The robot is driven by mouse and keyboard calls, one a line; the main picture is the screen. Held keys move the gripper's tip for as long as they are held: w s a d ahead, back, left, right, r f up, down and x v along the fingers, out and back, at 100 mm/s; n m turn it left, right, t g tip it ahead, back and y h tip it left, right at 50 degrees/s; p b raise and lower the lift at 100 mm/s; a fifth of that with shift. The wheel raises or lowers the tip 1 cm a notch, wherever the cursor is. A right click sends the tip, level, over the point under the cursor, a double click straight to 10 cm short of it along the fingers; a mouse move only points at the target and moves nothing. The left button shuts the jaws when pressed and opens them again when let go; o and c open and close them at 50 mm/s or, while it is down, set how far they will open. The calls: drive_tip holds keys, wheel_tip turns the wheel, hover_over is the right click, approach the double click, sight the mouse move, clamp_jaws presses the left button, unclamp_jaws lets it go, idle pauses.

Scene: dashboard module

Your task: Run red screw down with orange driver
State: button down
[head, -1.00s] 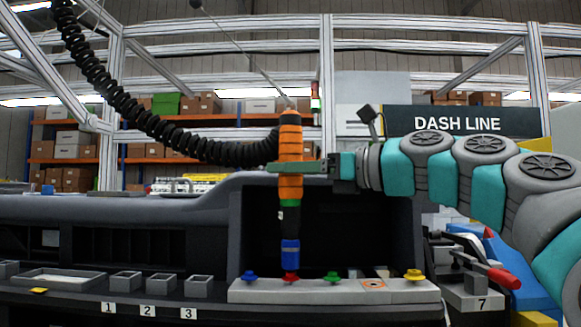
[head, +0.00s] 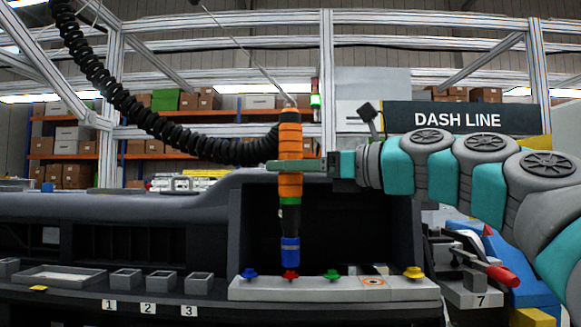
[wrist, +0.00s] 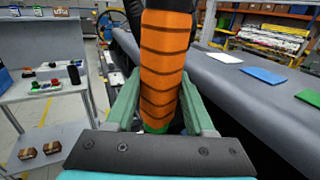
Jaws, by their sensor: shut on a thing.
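The orange driver (head: 290,184) hangs upright from a cable, with black bands, a green ring and a blue tip. My gripper (head: 291,165) is shut around its orange body; the wrist view shows the driver (wrist: 164,70) between both green fingers (wrist: 160,108). The red screw (head: 290,275) stands in the light grey strip (head: 310,291), directly under the blue tip. The tip appears to meet the screw's head; its lower end hides part of the screw. A blue screw (head: 249,275), a green screw (head: 332,276) and a yellow screw (head: 412,272) stand in the same strip.
A black coiled hose (head: 150,125) runs to the driver from the upper left. The dark dashboard (head: 120,205) surrounds the strip. Small grey bins (head: 162,281) sit at left. A red-handled clamp (head: 502,276) stands at right. In the wrist view, a trolley (wrist: 45,105) stands at left.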

sight(301, 146)
drive_tip(key=shift+f, duration=1.35)
idle(3.8)
drive_tip(key=shift+r, duration=3.15)
